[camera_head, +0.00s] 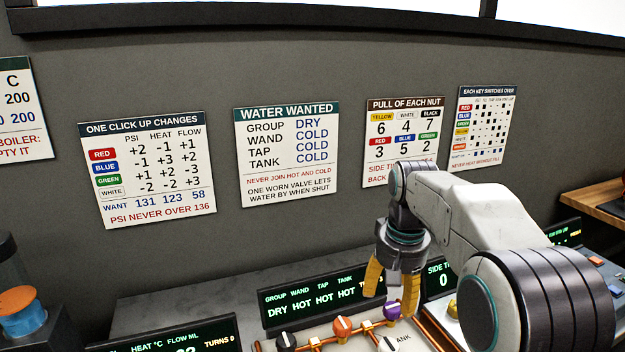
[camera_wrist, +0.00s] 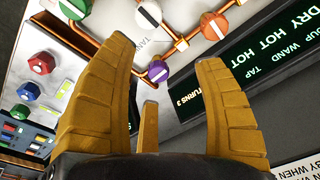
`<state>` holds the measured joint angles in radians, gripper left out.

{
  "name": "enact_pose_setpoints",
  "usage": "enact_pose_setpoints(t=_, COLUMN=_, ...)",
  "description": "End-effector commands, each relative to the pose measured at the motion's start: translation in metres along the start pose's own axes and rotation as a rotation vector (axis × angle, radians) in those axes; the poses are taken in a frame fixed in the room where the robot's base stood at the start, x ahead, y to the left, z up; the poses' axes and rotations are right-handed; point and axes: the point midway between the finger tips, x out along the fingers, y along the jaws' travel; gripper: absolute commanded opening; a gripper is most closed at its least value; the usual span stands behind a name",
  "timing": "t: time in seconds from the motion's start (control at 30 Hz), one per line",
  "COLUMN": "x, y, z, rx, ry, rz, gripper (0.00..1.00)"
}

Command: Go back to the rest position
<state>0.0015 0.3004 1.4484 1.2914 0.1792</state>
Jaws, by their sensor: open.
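My gripper (camera_head: 391,291) has yellow fingers and hangs from my grey and white arm at the right of the head view. It is open and empty, above the valve panel. In the wrist view its fingers (camera_wrist: 172,85) stand apart with nothing between them. Beyond them are a purple knob (camera_wrist: 158,71), an orange knob (camera_wrist: 214,27) and a white knob (camera_wrist: 148,13) on copper pipes. The head view shows the orange knob (camera_head: 342,327), the purple knob (camera_head: 392,310) and a black knob (camera_head: 286,341). I cannot tell the exact gap between fingertips and panel.
A dark display (camera_head: 310,301) reads DRY HOT HOT under GROUP, WAND, TAP. Several printed charts, among them WATER WANTED (camera_head: 287,153), hang on the grey wall. A wooden shelf (camera_head: 590,197) juts out at the right. The wrist view shows red (camera_wrist: 42,62) and blue (camera_wrist: 28,91) knobs at left.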

Motion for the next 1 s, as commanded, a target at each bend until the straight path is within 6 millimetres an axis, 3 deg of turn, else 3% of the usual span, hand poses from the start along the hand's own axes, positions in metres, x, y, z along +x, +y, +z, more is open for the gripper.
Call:
enact_pose_setpoints(t=0.17, x=0.048, y=0.004, z=0.022, rx=-0.089, ry=-0.040, rz=0.005, gripper=0.63)
enact_pose_setpoints(t=0.3, x=0.067, y=0.011, z=0.060, rx=-0.140, ry=-0.064, rz=0.007, gripper=0.63)
enact_pose_setpoints(t=0.7, x=0.062, y=0.037, z=0.206, rx=-0.185, ry=-0.026, rz=0.002, gripper=0.63)
enact_pose_setpoints(t=0.83, x=0.056, y=0.043, z=0.236, rx=-0.184, ry=0.012, rz=-0.001, gripper=0.63)
enact_pose_setpoints(t=1.0, x=0.041, y=0.045, z=0.246, rx=-0.183, ry=0.107, rz=-0.009, gripper=0.63)
